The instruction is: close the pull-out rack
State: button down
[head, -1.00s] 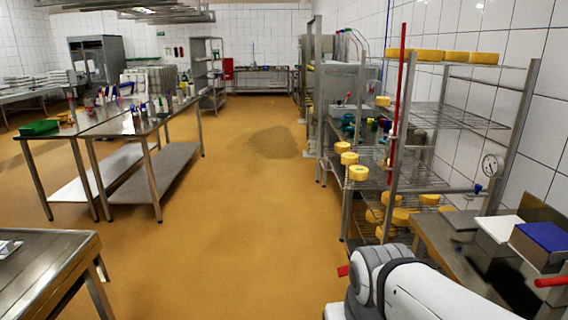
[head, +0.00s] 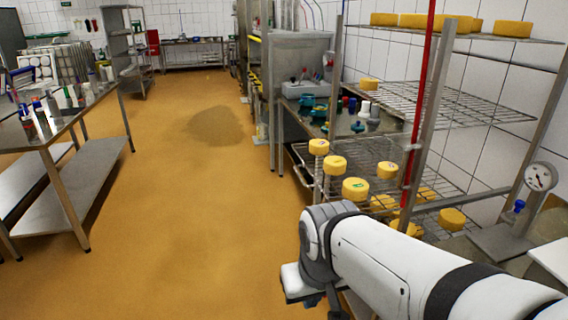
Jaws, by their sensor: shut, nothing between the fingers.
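The pull-out rack (head: 303,158) is a wire shelf in the metal shelving unit on the right of the head view. It juts out to the left, past the unit's front post, over the floor. Several yellow cheese wheels stand on or just above its level, such as one near its front (head: 335,165). Its lower front part is partly hidden behind my white arm, which reaches in from the lower right. My arm's bend lies just below and in front of the rack. My gripper cannot be made out; whether anything touches the rack cannot be seen.
Above are a fixed wire shelf (head: 440,103) and a top shelf with cheese wheels (head: 512,28). A red pole (head: 420,110) stands at the unit's front. A round gauge (head: 540,177) is at right. Steel tables (head: 50,140) stand left. The middle floor (head: 190,200) is clear.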

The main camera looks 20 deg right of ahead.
aim_at(317, 183)
jog(key=z, duration=0.4)
jog(key=i, duration=0.75)
jog(key=z, duration=0.55)
jog(key=k, duration=0.85)
jog(key=z, duration=0.2)
jog(key=i, duration=1.35)
jog(key=u, duration=0.05)
